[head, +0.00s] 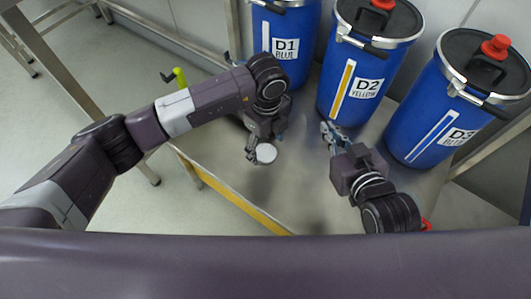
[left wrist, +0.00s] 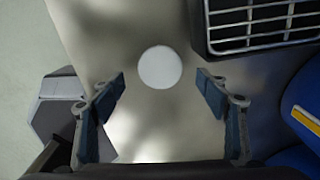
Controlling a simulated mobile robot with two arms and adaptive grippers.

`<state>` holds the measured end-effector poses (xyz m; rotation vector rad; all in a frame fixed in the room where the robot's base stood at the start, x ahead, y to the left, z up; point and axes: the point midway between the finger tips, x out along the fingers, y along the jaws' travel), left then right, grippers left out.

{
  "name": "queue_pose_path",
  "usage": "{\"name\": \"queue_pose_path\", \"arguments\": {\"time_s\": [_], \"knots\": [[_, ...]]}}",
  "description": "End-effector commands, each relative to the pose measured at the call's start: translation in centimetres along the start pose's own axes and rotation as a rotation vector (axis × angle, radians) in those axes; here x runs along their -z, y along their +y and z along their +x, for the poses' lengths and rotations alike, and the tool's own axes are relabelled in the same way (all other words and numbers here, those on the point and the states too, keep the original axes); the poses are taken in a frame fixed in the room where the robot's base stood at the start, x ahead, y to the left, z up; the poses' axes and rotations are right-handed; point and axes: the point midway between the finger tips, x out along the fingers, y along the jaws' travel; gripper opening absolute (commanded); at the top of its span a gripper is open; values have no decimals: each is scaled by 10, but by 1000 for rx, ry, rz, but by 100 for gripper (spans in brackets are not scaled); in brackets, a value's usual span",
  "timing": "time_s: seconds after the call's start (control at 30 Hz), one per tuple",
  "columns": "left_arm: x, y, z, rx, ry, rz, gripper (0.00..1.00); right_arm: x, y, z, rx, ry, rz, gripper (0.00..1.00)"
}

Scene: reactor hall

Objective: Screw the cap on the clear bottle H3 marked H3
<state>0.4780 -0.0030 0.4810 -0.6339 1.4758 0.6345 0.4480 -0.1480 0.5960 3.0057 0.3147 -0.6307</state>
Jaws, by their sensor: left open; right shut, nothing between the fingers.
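A white round disc (head: 266,153), which looks like a cap seen from above, is on or above the metal table beside my left gripper. In the left wrist view the disc (left wrist: 160,67) lies between and slightly beyond the fingertips, with gaps on both sides. My left gripper (left wrist: 161,82) is open and empty; in the head view it (head: 254,150) points down at the disc. I cannot tell whether a bottle is under the disc. No clear bottle and no H3 mark can be made out. My right gripper (head: 328,128) is shut and empty, near drum D2.
Blue drums D1 (head: 283,42), D2 (head: 341,103) and D3 (head: 420,130) stand along the back and right. A dark grille (left wrist: 262,22) is close to the disc's upper right in the left wrist view. The table's front area (head: 235,185) is clear, with a yellow edge.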

Motion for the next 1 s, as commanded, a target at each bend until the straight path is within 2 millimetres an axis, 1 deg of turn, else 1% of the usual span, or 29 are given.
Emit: {"name": "queue_pose_path", "arguments": {"time_s": [0.03, 0.13, 0.2, 0.3, 0.43, 0.7, 0.73, 0.77, 1.0], "knots": [[0, -1, 8, -1, 1, -1, 68, 9, -1, 2, 3, 47, 0, 0], [0, -1, 18, -2, 2, -2, 68, 28, -4, 3, 7, 131, 0, 0], [0, -1, 23, -1, 1, -1, 68, 39, -5, 3, 10, 177, 0, 0], [0, -1, 27, 0, 1, -1, 68, 49, -6, 2, 12, 219, 1, 0], [0, -1, 29, 1, 0, -1, 68, 54, -6, 1, 13, 238, 1, 0], [0, -1, 29, 0, 1, -1, 68, 54, -6, 1, 13, 236, 1, 0], [0, -1, 29, 0, 1, -1, 67, 54, -6, 1, 13, 236, 1, 0], [0, -1, 29, 0, 1, -1, 64, 54, -6, 1, 13, 236, 1, 0], [0, -1, 28, 0, 1, -1, 38, 54, -6, 1, 12, 236, 1, 0]]}}
